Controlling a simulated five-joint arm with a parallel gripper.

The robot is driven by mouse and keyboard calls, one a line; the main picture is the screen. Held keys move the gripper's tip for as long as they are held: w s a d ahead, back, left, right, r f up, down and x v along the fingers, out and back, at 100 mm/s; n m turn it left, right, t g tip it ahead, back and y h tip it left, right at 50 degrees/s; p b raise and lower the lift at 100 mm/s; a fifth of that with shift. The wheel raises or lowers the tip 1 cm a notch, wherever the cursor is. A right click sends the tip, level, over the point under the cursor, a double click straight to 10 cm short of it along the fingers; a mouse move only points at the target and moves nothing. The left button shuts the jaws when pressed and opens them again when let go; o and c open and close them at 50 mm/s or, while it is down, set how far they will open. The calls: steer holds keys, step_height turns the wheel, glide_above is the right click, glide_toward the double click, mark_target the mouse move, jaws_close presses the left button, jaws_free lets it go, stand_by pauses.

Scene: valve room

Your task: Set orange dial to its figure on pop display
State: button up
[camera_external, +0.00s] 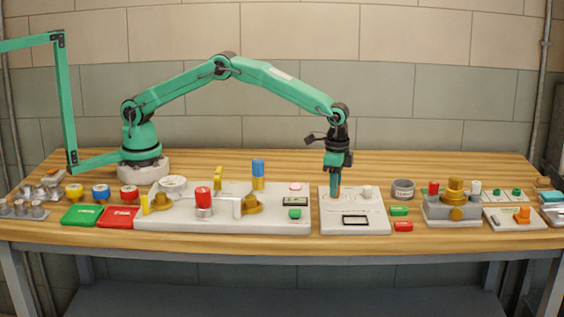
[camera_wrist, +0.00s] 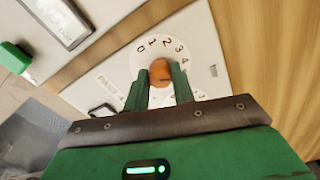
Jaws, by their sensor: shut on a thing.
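The orange dial (camera_wrist: 161,72) stands on a white panel (camera_external: 350,229), inside a round white scale with printed figures, among them 0 to 4. My gripper (camera_wrist: 158,88) is shut on the dial, with a green finger on each side of it. In the external view my gripper (camera_external: 335,190) points straight down over the left back part of this panel and hides most of the dial. A black-framed display (camera_external: 355,220) lies at the front of the same panel. Its figure is too small to read, and I cannot make out the dial's pointer.
A pale knob (camera_external: 367,192) stands right of my gripper on the same panel. A long panel (camera_external: 270,221) with valves, buttons and another display (camera_external: 295,202) lies to the left. Green and red blocks (camera_external: 403,227), a grey cup (camera_external: 403,189) and a brass valve (camera_external: 455,190) stand to the right.

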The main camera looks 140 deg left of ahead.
steer(key=shift+n, duration=0.8)
steer(key=o, duration=1)
steer(key=shift+r, duration=0.15)
steer(key=shift+r, duration=3.8)
